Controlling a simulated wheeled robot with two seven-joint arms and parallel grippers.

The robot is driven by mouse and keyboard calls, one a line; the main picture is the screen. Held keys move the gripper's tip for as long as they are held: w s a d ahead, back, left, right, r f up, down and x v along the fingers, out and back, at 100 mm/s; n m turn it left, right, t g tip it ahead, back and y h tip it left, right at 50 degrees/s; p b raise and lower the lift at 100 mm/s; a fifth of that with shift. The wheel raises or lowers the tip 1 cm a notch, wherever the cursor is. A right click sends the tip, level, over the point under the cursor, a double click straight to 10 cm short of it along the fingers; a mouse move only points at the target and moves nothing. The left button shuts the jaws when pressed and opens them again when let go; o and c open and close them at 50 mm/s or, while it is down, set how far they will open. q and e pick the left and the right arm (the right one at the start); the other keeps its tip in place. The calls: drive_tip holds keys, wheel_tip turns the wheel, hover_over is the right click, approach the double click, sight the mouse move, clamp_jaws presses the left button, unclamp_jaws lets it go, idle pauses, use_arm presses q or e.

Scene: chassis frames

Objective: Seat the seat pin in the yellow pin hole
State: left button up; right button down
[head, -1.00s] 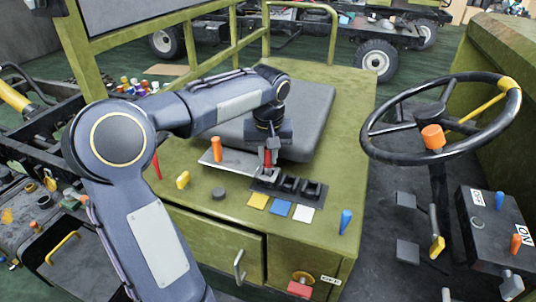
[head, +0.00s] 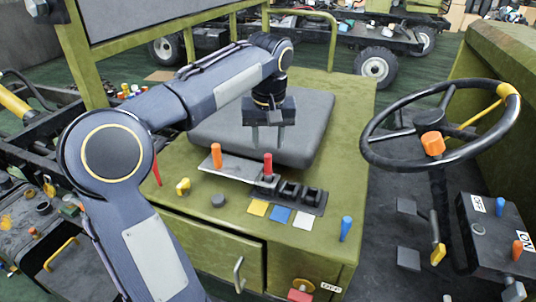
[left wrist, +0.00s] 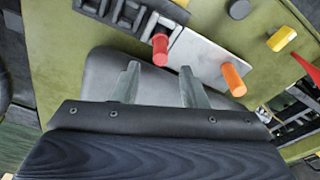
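A red pin (head: 267,164), which I take to be the seat pin, stands upright at the leftmost socket of a dark block (head: 290,190). The yellow patch (head: 257,208) lies in front of that socket. How deep the pin sits cannot be told, and the hole itself is hidden. My left gripper (head: 267,140) is open and empty above the grey seat cushion, behind the pin and apart from it. In the left wrist view the red pin (left wrist: 160,48) shows beyond the two spread fingertips (left wrist: 160,70). My right gripper is out of view.
An orange pin (head: 216,154) stands on a metal plate (head: 235,172) left of the block. Blue (head: 280,214) and white (head: 303,220) patches lie by the other sockets. A yellow knob (head: 183,186), black disc (head: 218,200), blue lever (head: 346,227) and steering wheel (head: 432,144) are nearby.

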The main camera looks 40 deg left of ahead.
use_arm(q)
wheel_tip(320, 180, up, 4)
drive_tip(key=s+d+f+m+t+h, duration=0.15)
drive_tip(key=s+d+f+m, duration=0.35)
drive_tip(key=s+d, duration=0.5)
drive_tip(key=s+d+f+m+t+h, duration=0.1)
drive_tip(key=s+d+f+t+h, duration=0.1)
drive_tip(key=s+d+f, duration=0.4)
drive_tip(key=s+f+h, duration=0.1)
drive_tip(key=s+f, duration=0.3)
drive_tip(key=f, duration=0.1)
drive_tip(key=shift+s+f+t, duration=0.15)
drive_tip(key=shift+f+t, duration=0.05)
drive_tip(key=shift+t, duration=0.15)
drive_tip(key=shift+d+h, duration=0.1)
drive_tip(key=shift+h, duration=0.15)
